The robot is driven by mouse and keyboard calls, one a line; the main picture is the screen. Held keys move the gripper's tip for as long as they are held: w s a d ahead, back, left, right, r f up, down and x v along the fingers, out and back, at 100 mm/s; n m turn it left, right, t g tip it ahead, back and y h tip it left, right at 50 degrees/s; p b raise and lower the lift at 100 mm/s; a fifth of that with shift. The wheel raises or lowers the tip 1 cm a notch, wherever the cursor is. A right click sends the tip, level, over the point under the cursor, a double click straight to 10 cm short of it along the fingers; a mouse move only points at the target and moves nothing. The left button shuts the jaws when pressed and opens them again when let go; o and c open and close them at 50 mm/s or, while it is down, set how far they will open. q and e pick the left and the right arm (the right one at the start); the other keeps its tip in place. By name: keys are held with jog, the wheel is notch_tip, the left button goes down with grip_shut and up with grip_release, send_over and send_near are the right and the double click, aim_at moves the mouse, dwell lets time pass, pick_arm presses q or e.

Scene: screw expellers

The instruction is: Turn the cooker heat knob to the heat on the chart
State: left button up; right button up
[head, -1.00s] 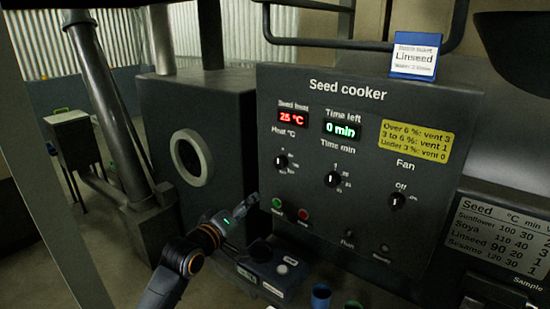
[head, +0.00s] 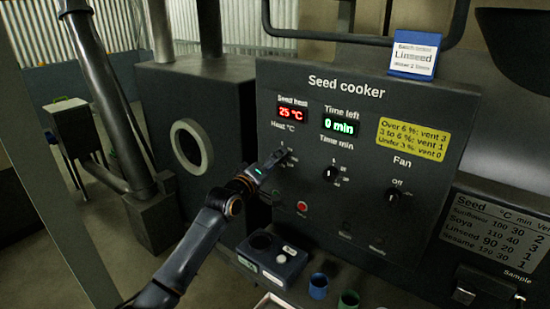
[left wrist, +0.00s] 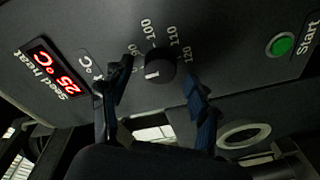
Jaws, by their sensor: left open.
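The heat knob, a round black dial with a white mark (left wrist: 160,68), sits between the fingers of my left gripper (left wrist: 157,78) in the left wrist view. The fingers are spread on either side of it. Scale numbers such as 100, 110 and 120 ring the knob; its mark's exact reading is unclear. In the head view my left gripper (head: 280,158) is at the cooker panel (head: 350,110) and partly hides the heat knob. The chart (head: 497,232) lists Linseed at 90 °C, 20 min. A card (head: 415,54) on the cooker reads Linseed. My right gripper is not seen.
The seed heat display (head: 292,113) reads 25 °C. The time knob (head: 331,174) and fan knob (head: 392,196) are to the right.

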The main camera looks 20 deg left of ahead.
pick_arm(q)
jog(key=shift+w+d, duration=0.1)
jog(key=shift+w, duration=0.35)
jog(key=c, duration=1.2)
jog(key=shift+o, duration=0.2)
jog(key=shift+f+m+t+b, duration=0.15)
jog(key=shift+m+t+b, duration=0.25)
jog(key=shift+m+b, duration=2.95)
jog(key=m+p, duration=0.2)
jog(key=shift+m+h, duration=0.3)
jog(key=shift+m, duration=0.05)
